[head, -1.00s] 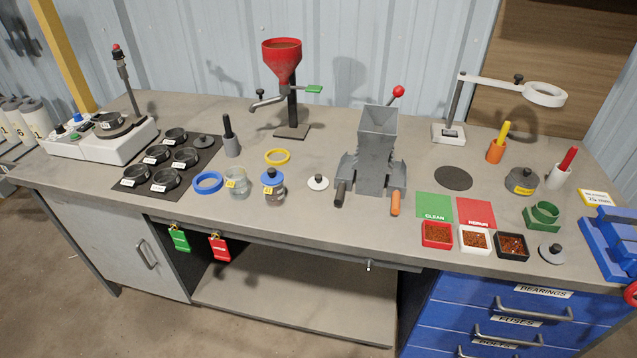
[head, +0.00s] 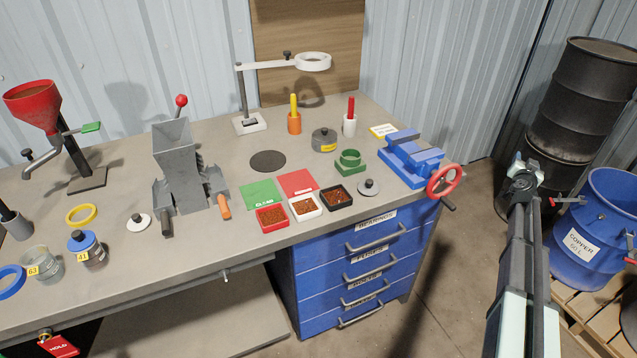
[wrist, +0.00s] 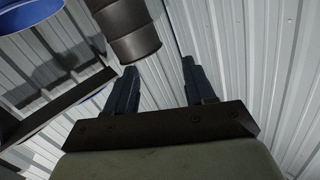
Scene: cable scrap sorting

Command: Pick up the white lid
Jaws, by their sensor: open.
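The white lid (head: 138,221) is a small round disc with a dark knob. It lies flat on the grey bench at the left of the head view, between the jar with the blue lid (head: 86,248) and the grey hopper machine (head: 183,175). My gripper (wrist: 158,68) is open and empty in the wrist view, its two dark fingers apart. In the head view my arm rises at the far right, off the bench and far from the white lid. The lid is not visible in the wrist view.
A blue vise (head: 412,160) stands at the bench's right end, nearest my arm. Red, white and black trays of granules line the front edge. A red funnel (head: 42,106) stands on the left. A blue barrel (head: 590,232) and dark drums (head: 590,85) stand right of the bench.

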